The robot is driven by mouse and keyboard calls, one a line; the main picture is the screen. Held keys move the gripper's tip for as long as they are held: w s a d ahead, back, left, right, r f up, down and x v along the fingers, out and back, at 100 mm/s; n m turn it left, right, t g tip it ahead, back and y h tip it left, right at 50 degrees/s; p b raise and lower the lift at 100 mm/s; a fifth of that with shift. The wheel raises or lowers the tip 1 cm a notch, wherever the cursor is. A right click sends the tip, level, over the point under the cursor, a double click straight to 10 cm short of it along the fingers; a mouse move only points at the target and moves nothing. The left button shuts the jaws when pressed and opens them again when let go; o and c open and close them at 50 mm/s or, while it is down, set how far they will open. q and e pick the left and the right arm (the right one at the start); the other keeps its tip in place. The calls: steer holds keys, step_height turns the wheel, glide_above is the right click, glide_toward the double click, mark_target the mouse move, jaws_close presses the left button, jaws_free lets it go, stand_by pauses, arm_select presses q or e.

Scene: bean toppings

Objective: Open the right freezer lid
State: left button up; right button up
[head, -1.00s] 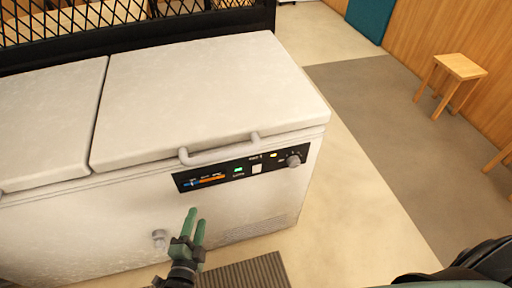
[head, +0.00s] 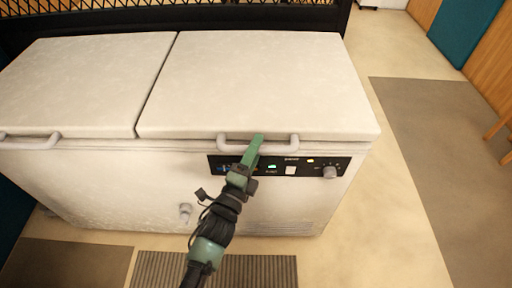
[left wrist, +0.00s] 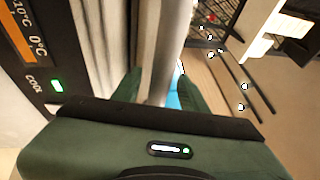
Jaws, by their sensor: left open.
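The white chest freezer's right lid (head: 255,85) is shut. Its grey bar handle (head: 281,148) runs along the lid's front edge. My left gripper (head: 255,147) is at the middle of this handle, just in front of the control panel (head: 318,168). In the left wrist view, the pale handle (left wrist: 166,40) runs down between the two green fingers of the gripper (left wrist: 160,88). The fingers are open on either side of it, and their contact with it cannot be made out. My right gripper is not in view.
The left lid (head: 85,80) is also shut, with its own handle (head: 28,143). A black mesh rack (head: 190,18) stands behind the freezer. A ribbed grey mat (head: 235,270) lies in front. Open floor (head: 395,225) lies to the right.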

arm_select(q)
jaws_close()
stand_by(1.4)
